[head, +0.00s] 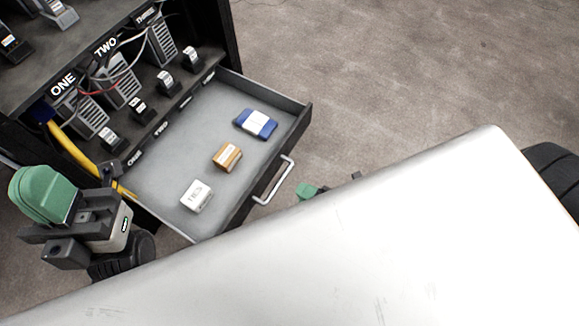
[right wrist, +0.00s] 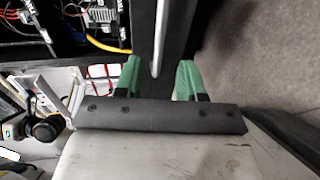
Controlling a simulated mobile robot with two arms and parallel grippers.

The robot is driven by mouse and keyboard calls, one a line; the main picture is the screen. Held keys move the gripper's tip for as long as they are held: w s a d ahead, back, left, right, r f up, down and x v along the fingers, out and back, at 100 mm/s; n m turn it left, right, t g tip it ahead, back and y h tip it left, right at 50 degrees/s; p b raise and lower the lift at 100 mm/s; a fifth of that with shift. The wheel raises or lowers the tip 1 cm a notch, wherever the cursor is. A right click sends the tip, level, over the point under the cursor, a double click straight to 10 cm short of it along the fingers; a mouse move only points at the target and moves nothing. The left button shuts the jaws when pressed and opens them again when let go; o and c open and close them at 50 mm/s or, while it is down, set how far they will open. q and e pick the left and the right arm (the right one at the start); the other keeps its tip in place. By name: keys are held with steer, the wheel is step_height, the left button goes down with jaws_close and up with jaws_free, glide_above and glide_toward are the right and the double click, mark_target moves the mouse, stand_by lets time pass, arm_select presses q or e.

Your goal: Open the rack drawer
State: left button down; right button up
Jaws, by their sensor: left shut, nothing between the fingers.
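The rack drawer (head: 150,178) is pulled out from the dark rack in the head view. Its silver bar handle (head: 275,180) is on the drawer front (head: 262,196). In the right wrist view the handle (right wrist: 158,45) lies between the green fingers of my right gripper (right wrist: 158,68), which stand apart on either side of it. In the head view only a bit of this gripper shows, just right of the handle; the rest is hidden behind a pale surface. My left gripper (head: 45,194) is shut and empty, left of the drawer.
The drawer holds a blue and white item (head: 256,122), a brown box (head: 227,157) and a white box (head: 196,196). The rack (head: 75,52) above holds labelled grey units and cables. A yellow cable (head: 72,148) runs by the drawer's left side. The carpet (head: 400,70) beyond is clear.

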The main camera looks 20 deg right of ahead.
steer(key=v, duration=0.2)
steer(key=shift+s+d, duration=0.3)
